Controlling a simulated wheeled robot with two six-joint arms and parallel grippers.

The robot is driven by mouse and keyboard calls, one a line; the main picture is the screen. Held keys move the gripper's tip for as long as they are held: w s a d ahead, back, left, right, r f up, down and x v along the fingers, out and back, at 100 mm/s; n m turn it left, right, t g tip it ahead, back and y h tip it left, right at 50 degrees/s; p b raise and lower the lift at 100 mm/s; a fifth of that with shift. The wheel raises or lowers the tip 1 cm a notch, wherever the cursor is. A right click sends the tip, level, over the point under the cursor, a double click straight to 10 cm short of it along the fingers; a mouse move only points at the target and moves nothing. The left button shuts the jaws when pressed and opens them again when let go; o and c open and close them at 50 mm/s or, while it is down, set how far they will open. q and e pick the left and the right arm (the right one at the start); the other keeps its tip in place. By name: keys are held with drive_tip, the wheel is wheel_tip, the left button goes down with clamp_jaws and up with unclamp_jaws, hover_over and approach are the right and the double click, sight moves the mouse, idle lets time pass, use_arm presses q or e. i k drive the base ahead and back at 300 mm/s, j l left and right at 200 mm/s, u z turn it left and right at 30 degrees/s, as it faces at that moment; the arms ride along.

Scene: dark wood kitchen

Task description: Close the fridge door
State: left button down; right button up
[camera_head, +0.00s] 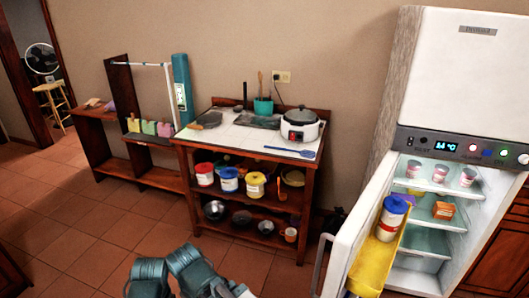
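The white fridge (465,75) stands at the right, with a dark control strip and a lit display. Its lower door (345,245) is open, swung out to the left and toward me, so the lit inside shows. A handle runs along the door's free edge at the left. A yellow door shelf (379,262) holds a white canister with a blue lid (391,216). Teal and grey parts of my arm show at the bottom, left of the door and apart from it. Neither gripper can be made out.
A wooden counter (184,142) with a rice cooker (300,124), jars and pots stands left of the fridge. A lower wooden shelf unit (95,141) is further left. Tiled floor (90,235) in front is clear. Cups and a small orange box sit inside the fridge.

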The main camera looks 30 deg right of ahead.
sight(359, 263)
drive_tip(key=i+j+z, duration=0.1)
drive_tip(key=z, duration=0.3)
drive_tip(key=i+j+z, duration=0.15)
drive_tip(key=z, duration=0.25)
drive_tip(key=i+j+z, duration=0.1)
drive_tip(key=z, duration=0.3)
drive_tip(key=i+j+z, duration=0.1)
drive_tip(key=j+z, duration=0.15)
drive_tip(key=z, duration=0.15)
drive_tip(key=j+z, duration=0.2)
drive_tip(key=z, duration=0.2)
drive_tip(key=i+j+z, duration=0.1)
drive_tip(key=j+z, duration=0.35)
drive_tip(key=k, duration=0.6)
drive_tip(key=i+j+u, duration=0.1)
drive_tip(key=u, duration=0.3)
drive_tip(key=i+j+u, duration=0.1)
drive_tip(key=j+u, duration=0.2)
drive_tip(key=u, duration=0.15)
